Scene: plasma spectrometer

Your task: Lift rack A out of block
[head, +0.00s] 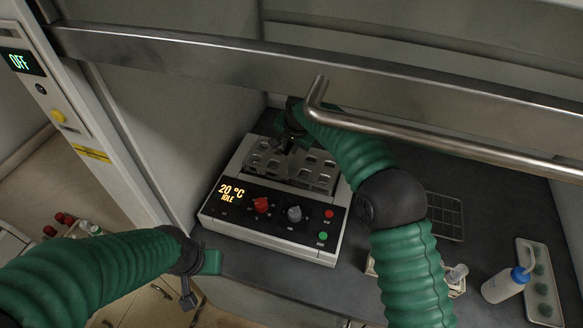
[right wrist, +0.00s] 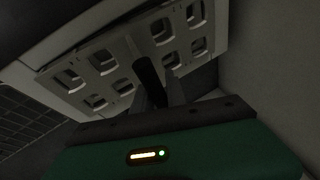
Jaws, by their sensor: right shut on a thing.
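The block (head: 225,215) is a white unit with a black front panel reading "20 °C IDLE", under the raised sash. A pale metal rack with square openings, rack A (head: 318,180), is at its top; it also shows in the right wrist view (right wrist: 128,72). My right gripper (head: 288,147) reaches in from above and is shut on the rack's dark upright handle (right wrist: 148,72). I cannot tell whether the rack is seated or slightly raised. My left gripper (head: 188,292) hangs in front of the block at lower left, holding nothing visible; its jaw opening is unclear.
The sash handle bar (head: 440,140) crosses above my right arm. An empty wire rack (head: 445,215), a wash bottle (head: 508,284) and a white tray with green round items (head: 541,290) are to the right. The cabinet's side wall (head: 190,130) stands close left of the block.

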